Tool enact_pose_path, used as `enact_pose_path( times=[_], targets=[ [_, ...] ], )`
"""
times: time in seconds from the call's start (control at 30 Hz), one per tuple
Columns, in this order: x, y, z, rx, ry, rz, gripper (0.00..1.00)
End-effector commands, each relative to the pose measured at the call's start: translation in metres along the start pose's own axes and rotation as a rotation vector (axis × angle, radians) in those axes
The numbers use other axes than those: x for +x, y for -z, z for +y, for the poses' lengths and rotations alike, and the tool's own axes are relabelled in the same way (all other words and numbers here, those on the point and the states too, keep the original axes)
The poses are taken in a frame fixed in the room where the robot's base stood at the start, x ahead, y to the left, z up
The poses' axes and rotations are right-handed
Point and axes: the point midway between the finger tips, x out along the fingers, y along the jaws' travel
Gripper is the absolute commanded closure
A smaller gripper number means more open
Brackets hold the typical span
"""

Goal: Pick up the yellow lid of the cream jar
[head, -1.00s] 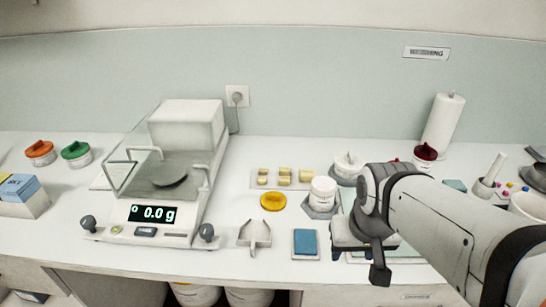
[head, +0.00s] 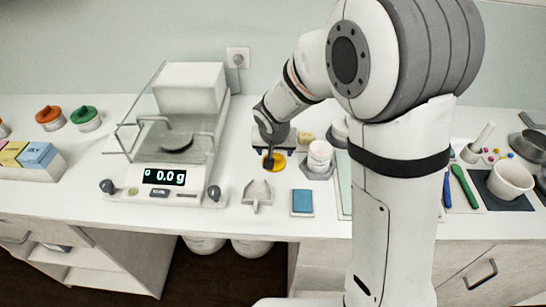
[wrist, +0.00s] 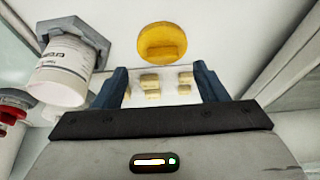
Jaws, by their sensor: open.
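The yellow lid (head: 279,162) lies flat on the white counter, to the right of the scale. It also shows in the wrist view (wrist: 162,42), beyond and between my fingertips, with a raised grip bar across it. My gripper (head: 268,157) is open and empty just over the lid; in the head view it covers part of it. In the wrist view my gripper (wrist: 160,80) shows both dark blue fingers apart, with nothing between them at the tips. The white cream jar (head: 319,157) stands open-side unseen on a grey holder to the right of the lid.
Small cream-coloured blocks (wrist: 150,82) lie on a pale plate close to the lid. The scale (head: 165,178) reads 0.0 g at left. The jar stands close beside my gripper.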

Motion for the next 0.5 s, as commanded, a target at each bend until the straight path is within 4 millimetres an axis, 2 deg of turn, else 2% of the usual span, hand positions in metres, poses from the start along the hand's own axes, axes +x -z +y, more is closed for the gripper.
enact_pose_path(
  times=[0.5],
  targets=[
    [0.055, 0.007, -0.004, -0.002, 0.000, -0.001, 0.34]
  ],
)
